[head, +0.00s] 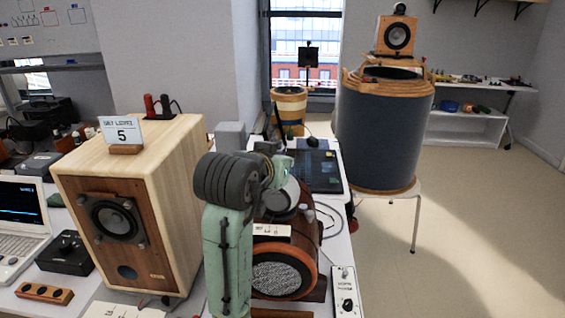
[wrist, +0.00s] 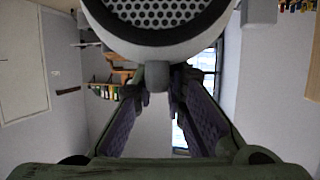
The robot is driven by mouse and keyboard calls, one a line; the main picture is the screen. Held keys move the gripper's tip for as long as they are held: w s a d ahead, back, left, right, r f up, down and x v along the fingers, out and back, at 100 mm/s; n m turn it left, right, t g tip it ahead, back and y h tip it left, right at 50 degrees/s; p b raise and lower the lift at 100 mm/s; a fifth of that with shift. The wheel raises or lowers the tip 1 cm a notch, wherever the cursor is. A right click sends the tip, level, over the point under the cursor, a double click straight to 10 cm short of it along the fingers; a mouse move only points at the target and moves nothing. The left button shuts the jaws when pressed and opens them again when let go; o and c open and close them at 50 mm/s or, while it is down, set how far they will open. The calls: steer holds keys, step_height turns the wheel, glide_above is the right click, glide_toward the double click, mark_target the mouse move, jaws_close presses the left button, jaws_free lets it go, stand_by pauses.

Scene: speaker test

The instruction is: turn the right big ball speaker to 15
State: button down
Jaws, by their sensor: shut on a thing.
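A pale round ball speaker (head: 288,197) sits on a brown wooden drum-shaped cabinet (head: 312,242), partly hidden by my arm in the head view. The wrist view shows a round speaker face (wrist: 160,14) with a perforated grille and pale rim, very close above the fingers. A short grey stub (wrist: 157,76) hangs from its lower rim. My gripper (wrist: 158,84) is shut on this stub, one finger on each side. In the head view, my gripper is mostly hidden behind my green arm. I cannot read a level setting on the ball.
A small knob box (head: 345,290) lies at front right. A large blue drum speaker (head: 385,135) stands behind right. The floor (head: 480,230) at right is clear.

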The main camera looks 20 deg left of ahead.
steer(key=shift+d+f, duration=0.15)
steer(key=shift+f, duration=0.05)
steer(key=c, duration=1.7)
jaws_free()
steer(key=shift+o, duration=0.3)
steer(key=shift+s+r, duration=0.1)
steer(key=shift+r, duration=0.05)
steer(key=v, duration=1.1)
steer(key=shift+s+r, duration=0.2)
steer(key=shift+s, duration=0.15)
steer(key=shift+o, duration=0.2)
